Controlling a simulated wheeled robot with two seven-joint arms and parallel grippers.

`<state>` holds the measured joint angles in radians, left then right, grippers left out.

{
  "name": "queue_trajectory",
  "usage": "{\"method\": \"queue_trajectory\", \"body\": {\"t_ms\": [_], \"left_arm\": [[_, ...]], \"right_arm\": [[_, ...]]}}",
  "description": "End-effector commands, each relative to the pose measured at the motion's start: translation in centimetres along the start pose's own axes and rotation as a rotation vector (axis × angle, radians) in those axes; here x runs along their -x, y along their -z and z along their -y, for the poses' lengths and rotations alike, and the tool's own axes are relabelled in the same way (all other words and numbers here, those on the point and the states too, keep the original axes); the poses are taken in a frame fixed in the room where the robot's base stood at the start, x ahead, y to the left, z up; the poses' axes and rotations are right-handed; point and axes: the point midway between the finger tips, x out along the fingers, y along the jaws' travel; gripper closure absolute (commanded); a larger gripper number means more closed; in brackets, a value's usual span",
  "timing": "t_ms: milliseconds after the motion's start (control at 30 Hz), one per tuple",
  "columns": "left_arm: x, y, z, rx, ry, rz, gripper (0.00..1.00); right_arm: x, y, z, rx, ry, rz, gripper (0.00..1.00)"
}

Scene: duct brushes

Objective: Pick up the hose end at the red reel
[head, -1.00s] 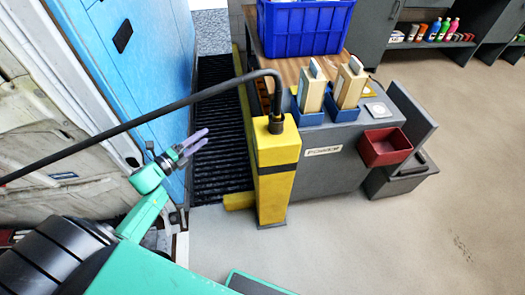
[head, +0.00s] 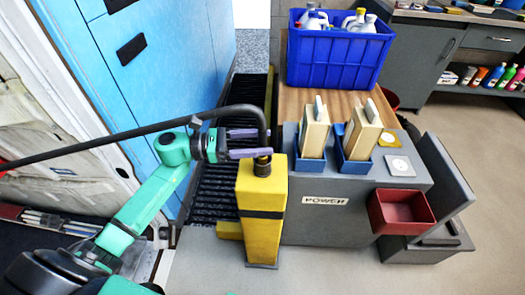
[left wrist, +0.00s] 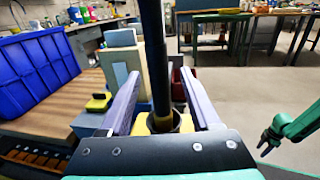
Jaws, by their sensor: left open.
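A black hose (head: 120,133) runs in from the left and bends down at its end (head: 262,122) into the top of a yellow post (head: 262,205). My left gripper (head: 262,144) is open, its purple fingers reaching to the hose end just above the post. In the left wrist view the hose end (left wrist: 158,60) stands upright between the two fingers (left wrist: 160,75), with a gap on each side. It sits in a dark round socket on the yellow top. My right gripper (left wrist: 270,138) shows small at the right of the left wrist view, its fingers apart and empty. I see no red reel.
A grey bench (head: 325,222) marked POWER stands right of the post, with two cream blocks (head: 314,135) in blue holders, a red bin (head: 402,210) and a blue crate (head: 335,60) of bottles. A blue van door (head: 150,60) is at left. Floor at right is clear.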

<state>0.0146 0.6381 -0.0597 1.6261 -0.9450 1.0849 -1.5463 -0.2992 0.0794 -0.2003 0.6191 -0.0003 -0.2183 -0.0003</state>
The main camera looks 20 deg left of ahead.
Motion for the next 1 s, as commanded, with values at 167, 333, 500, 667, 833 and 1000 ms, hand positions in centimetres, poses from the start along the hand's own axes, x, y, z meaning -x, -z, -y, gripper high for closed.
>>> {"method": "queue_trajectory", "body": {"t_ms": [167, 333, 500, 667, 833, 1000], "left_arm": [[-0.84, 0.09, -0.04, 0.001, -0.001, 0.000, 0.36], [-0.79, 0.11, -0.03, 0.002, -0.001, 0.000, 0.67], [-0.77, 0.11, -0.03, 0.002, -0.001, 0.000, 1.00], [-0.76, 0.11, -0.03, 0.002, -0.001, 0.000, 1.00], [-0.76, 0.11, -0.03, 0.002, -0.001, 0.000, 1.00], [-0.75, 0.11, -0.03, 0.002, -0.001, 0.000, 1.00]], "right_arm": [[0.16, -0.05, -0.02, 0.000, 0.000, 0.002, 0.50], [0.14, -0.06, -0.01, -0.001, 0.000, 0.002, 0.50], [0.14, -0.05, 0.00, -0.001, 0.000, 0.002, 0.50], [0.14, -0.04, 0.00, -0.001, 0.000, 0.002, 0.50], [0.14, -0.04, 0.00, -0.001, 0.000, 0.002, 0.50], [0.14, -0.04, 0.00, -0.001, 0.000, 0.002, 0.50]]}}
